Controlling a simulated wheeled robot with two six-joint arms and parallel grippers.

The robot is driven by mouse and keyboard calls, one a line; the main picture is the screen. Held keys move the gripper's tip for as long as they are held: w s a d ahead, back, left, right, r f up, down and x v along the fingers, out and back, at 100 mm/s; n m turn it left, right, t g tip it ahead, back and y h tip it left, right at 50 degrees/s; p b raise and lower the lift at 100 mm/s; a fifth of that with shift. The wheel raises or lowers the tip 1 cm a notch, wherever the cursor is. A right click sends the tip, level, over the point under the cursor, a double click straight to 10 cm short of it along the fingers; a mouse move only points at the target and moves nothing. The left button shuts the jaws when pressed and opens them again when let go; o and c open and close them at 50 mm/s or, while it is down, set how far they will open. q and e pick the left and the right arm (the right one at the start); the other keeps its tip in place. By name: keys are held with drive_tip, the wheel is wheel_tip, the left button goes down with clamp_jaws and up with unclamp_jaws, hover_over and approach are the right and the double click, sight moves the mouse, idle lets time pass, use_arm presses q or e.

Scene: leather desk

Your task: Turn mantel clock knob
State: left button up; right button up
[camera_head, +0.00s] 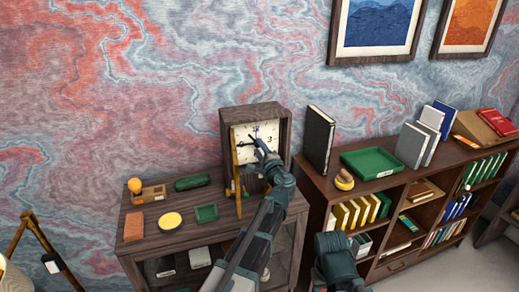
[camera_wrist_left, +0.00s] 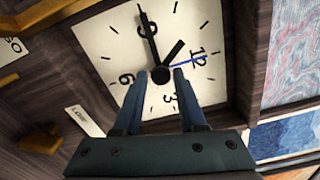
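The mantel clock (camera_head: 283,130) is a dark wooden box with a cream dial, standing on the cabinet against the wall. In the left wrist view its dial (camera_wrist_left: 105,45) is close and turned sideways, with black hands and one thin blue hand. A dark round knob (camera_wrist_left: 160,74) sits at the dial's centre. My left gripper (camera_head: 262,147) reaches the dial. Its fingertips (camera_wrist_left: 161,75) are apart, one on each side of the knob; I cannot tell whether they touch it. A dark part of my right arm shows at the bottom of the head view; its gripper does not.
An ajar wooden panel (camera_head: 236,172) stands at the clock's left front. A bookshelf with a black binder (camera_head: 318,139) stands to the right.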

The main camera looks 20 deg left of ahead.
use_arm(q)
drive_tip(key=shift+o, duration=1.2)
drive_tip(key=v, duration=1.3)
drive_tip(key=shift+s+d, duration=0.25)
drive_tip(key=shift+s, duration=0.05)
